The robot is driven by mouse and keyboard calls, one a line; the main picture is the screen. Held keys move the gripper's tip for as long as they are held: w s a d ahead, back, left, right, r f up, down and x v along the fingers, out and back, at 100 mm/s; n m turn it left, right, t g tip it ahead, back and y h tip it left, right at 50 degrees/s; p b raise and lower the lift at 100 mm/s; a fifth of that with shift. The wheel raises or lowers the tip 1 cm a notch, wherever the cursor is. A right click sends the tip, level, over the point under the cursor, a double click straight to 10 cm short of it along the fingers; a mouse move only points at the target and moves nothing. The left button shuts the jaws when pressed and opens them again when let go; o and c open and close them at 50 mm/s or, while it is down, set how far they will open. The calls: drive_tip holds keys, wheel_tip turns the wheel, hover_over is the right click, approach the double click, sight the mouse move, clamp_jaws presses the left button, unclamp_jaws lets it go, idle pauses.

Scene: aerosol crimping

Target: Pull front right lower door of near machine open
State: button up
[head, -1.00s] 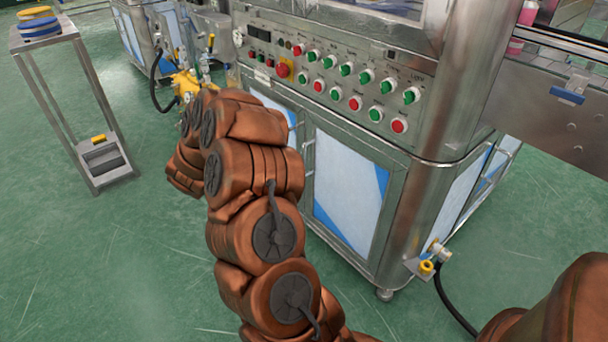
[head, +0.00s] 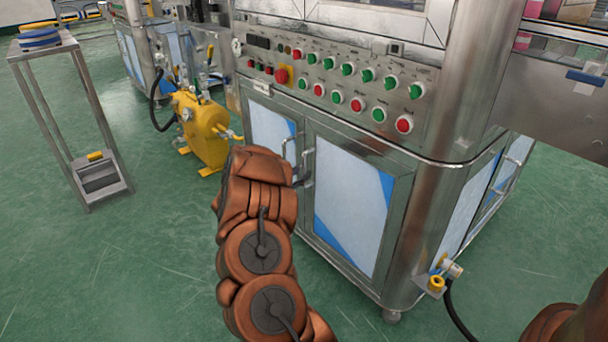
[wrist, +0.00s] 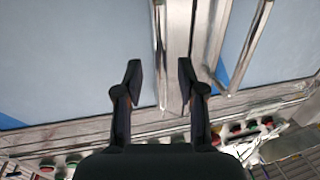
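The front right lower door (head: 350,205) of the near machine is shut, a metal frame around a pale panel with blue corners. Its upright bar handle (head: 308,168) is on its left edge, partly behind my arm. The wrist view is upside down. There my gripper (wrist: 159,82) is open, its two black fingers apart, with the right door's handle (wrist: 160,50) lined up between them. Neither finger clearly touches it, and I cannot tell the depth. The head view mostly hides my gripper behind my arm.
The left door (head: 270,132) is beside it, and its handle (wrist: 244,50) is close to one finger. The button panel (head: 335,88) is above the doors. A yellow tank (head: 204,130) stands at left; a hose fitting (head: 440,275) juts from the right corner. Green floor in front is open.

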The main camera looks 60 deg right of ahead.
drive_tip(key=shift+s+d, duration=0.1)
drive_tip(key=shift+d, duration=1.15)
drive_tip(key=shift+c, duration=0.2)
clamp_jaws()
